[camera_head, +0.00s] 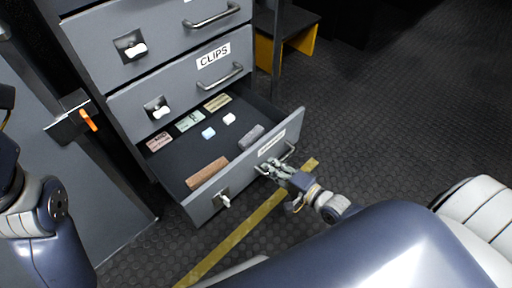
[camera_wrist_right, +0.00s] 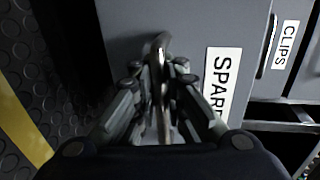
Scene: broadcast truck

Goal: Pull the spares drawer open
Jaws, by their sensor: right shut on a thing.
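The spares drawer (camera_head: 233,176) is the lowest grey drawer and stands pulled out of the cabinet, its inside showing. Its white label (camera_wrist_right: 221,84) reads "SPAR…" in the right wrist view, where the rest is hidden. My right gripper (camera_head: 270,168) is at the drawer front, shut on its metal bar handle (camera_head: 290,152). In the right wrist view the handle (camera_wrist_right: 159,45) runs between the two fingers of the gripper (camera_wrist_right: 160,88). My left gripper is out of view; only part of that arm shows at the left edge.
Inside the drawer lie a brown block (camera_head: 207,172), a grey block (camera_head: 251,137) and several small items. The clips drawer (camera_head: 185,91) above is shut. A yellow floor stripe (camera_head: 236,236) runs below the drawer front. The dark floor at right is clear.

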